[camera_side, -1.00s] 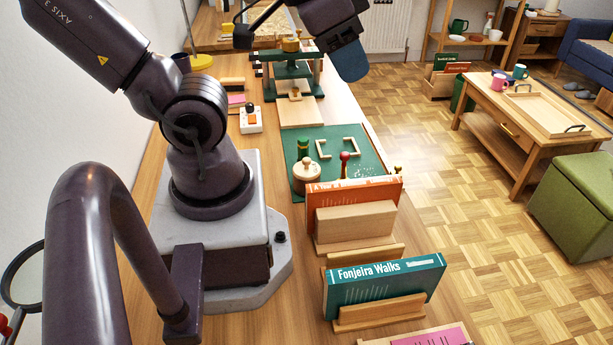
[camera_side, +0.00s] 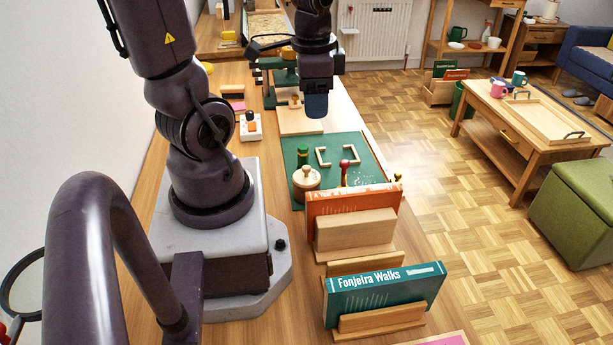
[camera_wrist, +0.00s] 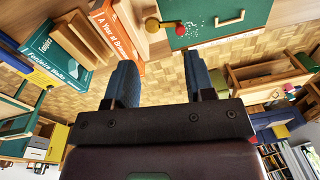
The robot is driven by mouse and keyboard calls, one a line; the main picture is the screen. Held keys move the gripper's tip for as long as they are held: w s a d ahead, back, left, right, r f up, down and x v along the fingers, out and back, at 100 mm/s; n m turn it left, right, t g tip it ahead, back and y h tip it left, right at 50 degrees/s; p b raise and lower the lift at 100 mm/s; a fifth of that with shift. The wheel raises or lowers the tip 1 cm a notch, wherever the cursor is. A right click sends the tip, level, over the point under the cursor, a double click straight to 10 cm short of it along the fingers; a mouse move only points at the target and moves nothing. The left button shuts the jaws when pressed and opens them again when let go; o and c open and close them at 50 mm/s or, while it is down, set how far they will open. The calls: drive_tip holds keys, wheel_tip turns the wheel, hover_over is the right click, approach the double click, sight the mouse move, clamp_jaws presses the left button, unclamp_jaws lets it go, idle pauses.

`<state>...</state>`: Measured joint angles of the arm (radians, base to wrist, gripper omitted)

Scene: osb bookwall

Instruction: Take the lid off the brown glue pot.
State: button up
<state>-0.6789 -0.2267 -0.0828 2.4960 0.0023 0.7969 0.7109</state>
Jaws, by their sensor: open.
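A round, light-brown lidded pot (camera_side: 306,178) with a knob on top stands on the left front part of the green mat (camera_side: 370,150). It looks like the glue pot, and its lid sits on it. My gripper (camera_side: 316,106) hangs pointing down above the far edge of the mat, beyond the pot and well apart from it. In the wrist view, my two blue fingers (camera_wrist: 160,82) are spread with nothing between them. The pot is not clearly visible in the wrist view.
The orange book (camera_side: 352,198) and teal book (camera_side: 385,285) stand in front. A green press (camera_side: 283,78) stands behind.

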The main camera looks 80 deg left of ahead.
drive_tip(key=s+a+f+m+g, duration=0.1)
drive_tip(key=s+a+f+m, duration=0.15)
drive_tip(key=f+m, duration=0.35)
drive_tip(key=m, duration=1.1)
hover_over(306, 167)
drive_tip(key=shift+h, duration=0.3)
drive_tip(key=f, duration=0.7)
drive_tip(key=shift+s+d, duration=0.1)
drive_tip(key=shift+s, duration=0.15)
drive_tip(key=shift+w+f, duration=0.15)
drive_tip(key=shift+f, duration=1.2)
drive_tip(key=shift+w+f, duration=0.15)
drive_tip(key=shift+f, duration=1.2)
drive_tip(key=shift+c, duration=0.2)
clamp_jaws()
